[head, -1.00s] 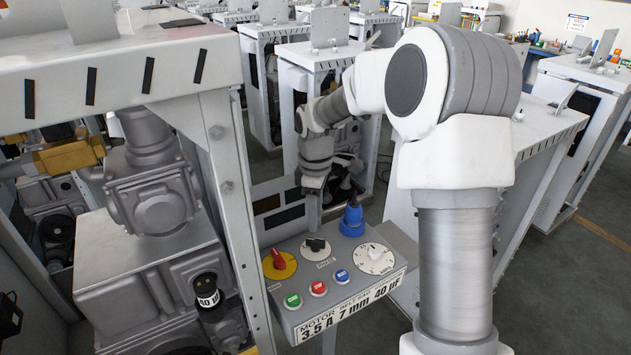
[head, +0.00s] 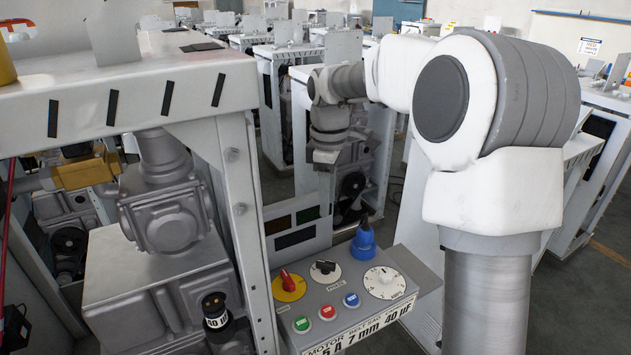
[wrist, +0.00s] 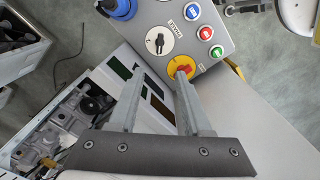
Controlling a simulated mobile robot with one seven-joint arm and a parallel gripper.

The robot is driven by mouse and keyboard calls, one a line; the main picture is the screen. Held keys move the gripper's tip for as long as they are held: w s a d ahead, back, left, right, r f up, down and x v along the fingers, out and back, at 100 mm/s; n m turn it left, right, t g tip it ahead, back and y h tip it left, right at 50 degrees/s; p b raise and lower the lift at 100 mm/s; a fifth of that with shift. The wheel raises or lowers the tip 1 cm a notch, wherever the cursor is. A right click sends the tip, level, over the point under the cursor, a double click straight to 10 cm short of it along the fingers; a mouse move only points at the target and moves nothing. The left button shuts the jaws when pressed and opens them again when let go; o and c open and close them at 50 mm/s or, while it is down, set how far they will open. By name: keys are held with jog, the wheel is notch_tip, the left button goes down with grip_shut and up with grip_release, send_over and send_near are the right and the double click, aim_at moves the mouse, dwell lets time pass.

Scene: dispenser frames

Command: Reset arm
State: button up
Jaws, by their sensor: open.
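My gripper (head: 325,165) hangs at the end of my bent arm, above and behind the control panel (head: 378,262) in the head view; its fingers are hard to make out there. In the wrist view my gripper (wrist: 160,76) shows two grey fingers apart with nothing between them. Beyond the fingertips lies the panel's red knob on a yellow disc (wrist: 182,67), with the black knob on a white disc (wrist: 160,40) farther up. The fingers look clear of the panel.
A white dispenser frame (head: 150,85) with pump and motor parts stands close on the left. A blue plug-like part (head: 363,242) sticks up from the panel's back edge. Several similar frames fill the background. Grey floor (wrist: 75,50) shows beside the panel.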

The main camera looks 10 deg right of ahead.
jog(key=s+r+m+t, duration=0.2)
jog(key=s+m, duration=0.4)
jog(key=s, duration=0.7)
jog(key=s+r+m+t, duration=0.2)
jog(key=s+m, duration=0.4)
jog(key=s, duration=0.8)
jog(key=shift+d+m+t, duration=0.15)
jog(key=shift+m+t, duration=0.15)
jog(key=shift+t, duration=0.5)
jog(key=shift+r, duration=0.15)
